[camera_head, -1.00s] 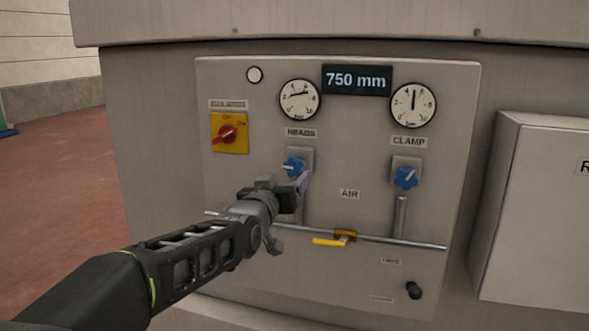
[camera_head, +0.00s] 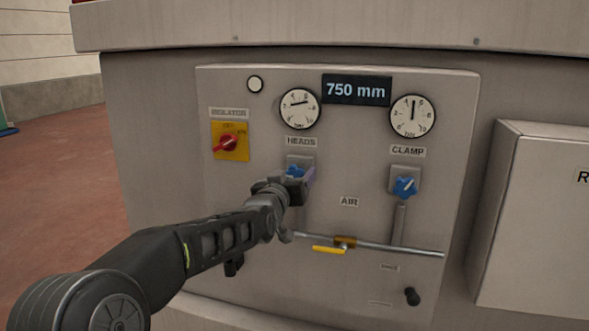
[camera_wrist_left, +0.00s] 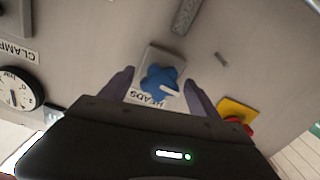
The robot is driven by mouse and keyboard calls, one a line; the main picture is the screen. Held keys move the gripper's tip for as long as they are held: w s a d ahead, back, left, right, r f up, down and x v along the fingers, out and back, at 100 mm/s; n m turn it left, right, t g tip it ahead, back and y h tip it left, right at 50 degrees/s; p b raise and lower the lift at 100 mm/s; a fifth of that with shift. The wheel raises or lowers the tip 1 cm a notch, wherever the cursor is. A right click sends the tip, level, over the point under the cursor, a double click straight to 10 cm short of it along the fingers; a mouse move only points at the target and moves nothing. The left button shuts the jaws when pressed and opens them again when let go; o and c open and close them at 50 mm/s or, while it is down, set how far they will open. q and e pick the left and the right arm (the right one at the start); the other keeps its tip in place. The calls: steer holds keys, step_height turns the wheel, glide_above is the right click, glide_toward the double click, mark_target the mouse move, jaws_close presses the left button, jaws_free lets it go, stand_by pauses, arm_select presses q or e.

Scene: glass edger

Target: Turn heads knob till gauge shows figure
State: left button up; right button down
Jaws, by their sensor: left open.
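The blue heads knob (camera_head: 294,171) sits on the panel below the HEADS label (camera_head: 301,142), partly hidden by my gripper. In the left wrist view the knob (camera_wrist_left: 160,82) lies between my two fingers, with a white pointer line on it. My left gripper (camera_head: 304,178) is open, its fingers on either side of the knob with gaps showing. The heads gauge (camera_head: 299,108) is a round white dial above; its needle points left, slightly below level, near the 2. A display (camera_head: 356,90) reads 750 mm. My right gripper is out of view.
The clamp knob (camera_head: 404,187) and clamp gauge (camera_head: 413,116) are to the right. A red and yellow isolator switch (camera_head: 230,142) is at the left. A pipe with a yellow valve handle (camera_head: 329,249) runs below. A box (camera_head: 540,220) juts out at far right.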

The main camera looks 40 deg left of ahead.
arm_select(q)
steer(key=shift+w+a, duration=0.2)
steer(key=shift+w, duration=0.2)
steer(key=shift+c, duration=0.3)
steer(key=c, duration=1.3)
